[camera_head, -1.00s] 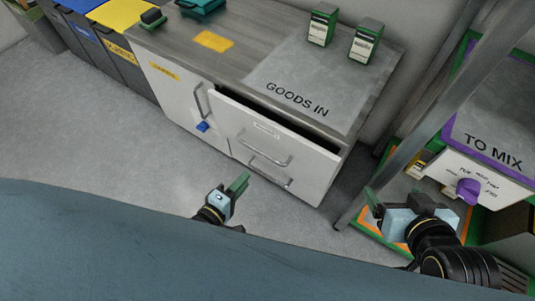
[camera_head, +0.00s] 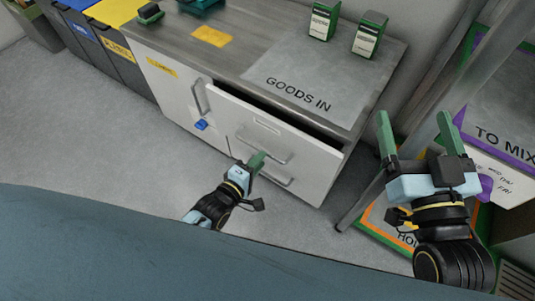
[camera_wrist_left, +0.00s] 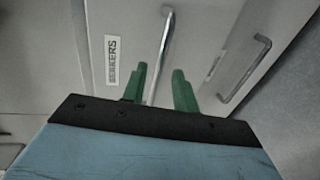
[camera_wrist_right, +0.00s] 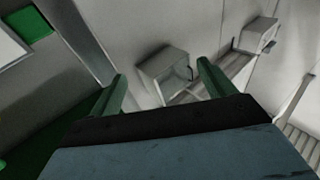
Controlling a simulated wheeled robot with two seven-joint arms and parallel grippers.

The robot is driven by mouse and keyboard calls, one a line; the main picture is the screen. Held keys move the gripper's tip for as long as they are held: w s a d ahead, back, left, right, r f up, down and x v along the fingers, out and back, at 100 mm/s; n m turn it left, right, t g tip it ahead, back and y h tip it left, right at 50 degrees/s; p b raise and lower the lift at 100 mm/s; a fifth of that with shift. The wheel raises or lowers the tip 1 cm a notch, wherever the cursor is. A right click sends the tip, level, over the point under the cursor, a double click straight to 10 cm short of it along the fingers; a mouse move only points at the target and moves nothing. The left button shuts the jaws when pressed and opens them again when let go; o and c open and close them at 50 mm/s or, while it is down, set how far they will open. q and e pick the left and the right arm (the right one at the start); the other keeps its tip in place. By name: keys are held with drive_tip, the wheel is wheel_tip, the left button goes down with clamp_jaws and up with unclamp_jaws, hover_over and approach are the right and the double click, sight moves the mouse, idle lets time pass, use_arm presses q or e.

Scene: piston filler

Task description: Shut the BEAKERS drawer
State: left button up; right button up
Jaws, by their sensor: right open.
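The BEAKERS drawer (camera_head: 235,118) is the upper drawer of the grey-topped cabinet. It stands partly open, with a dark gap behind its white front. Its bar handle (camera_head: 264,148) faces me. In the left wrist view its label (camera_wrist_left: 111,60) and handle (camera_wrist_left: 160,50) show close ahead. My left gripper (camera_head: 258,161) is at the handle in the head view. Its green fingers are apart, and the handle runs between them in the left wrist view; contact cannot be told. My right gripper (camera_head: 414,118) is open and empty, raised to the right of the cabinet.
A lower handle (camera_head: 270,175) is below the drawer handle. A door with a blue piece (camera_head: 201,125) is at left. Two green-and-white boxes (camera_head: 323,21) stand on the counter (camera_head: 290,65). A metal rack post (camera_head: 425,105) stands near my right gripper. Floor at left is clear.

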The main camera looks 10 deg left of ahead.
use_arm(q)
drive_tip(key=shift+b+x, duration=1.05)
drive_tip(key=shift+x, duration=1.4)
use_arm(e)
wheel_tip(320, 180, up, 6)
drive_tip(key=s+t+y, duration=0.1)
drive_tip(key=s+t, duration=0.1)
drive_tip(key=t, duration=0.2)
drive_tip(key=shift+s+f+t, duration=0.15)
drive_tip(key=shift+f+t, duration=0.05)
drive_tip(key=shift+t, duration=0.2)
use_arm(q)
clamp_jaws()
use_arm(e)
drive_tip(key=shift+a, duration=0.1)
